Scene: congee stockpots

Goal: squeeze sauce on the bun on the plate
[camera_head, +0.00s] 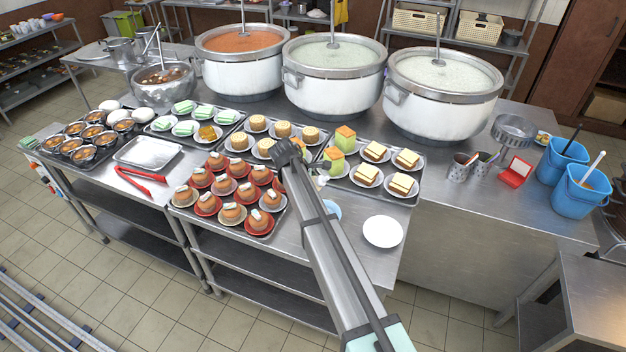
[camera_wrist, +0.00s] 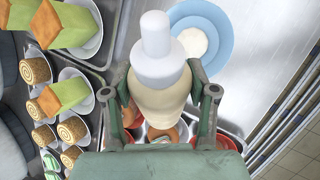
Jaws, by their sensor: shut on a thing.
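My gripper (camera_wrist: 160,95) is shut on a sauce bottle (camera_wrist: 158,82) with a cream body and a white stepped cap and nozzle. The bottle stands between the two fingers in the wrist view, its nozzle towards the top of the picture. A white bun (camera_wrist: 193,42) lies on a light blue plate (camera_wrist: 222,28), just beyond and right of the nozzle; the bottle covers part of the plate. In the head view the blue plate (camera_head: 333,208) shows only in part beside my arm, and the bun is hidden there. My arm also hides most of the gripper. No sauce shows on the bun's visible part.
An empty white plate (camera_head: 383,231) lies right of my arm. Red dishes with brown buns (camera_head: 231,213) crowd the tray to the left. Trays of cakes and sandwiches (camera_head: 375,151) stand behind, before three large stockpots (camera_head: 333,95). Bare counter surrounds the white plate.

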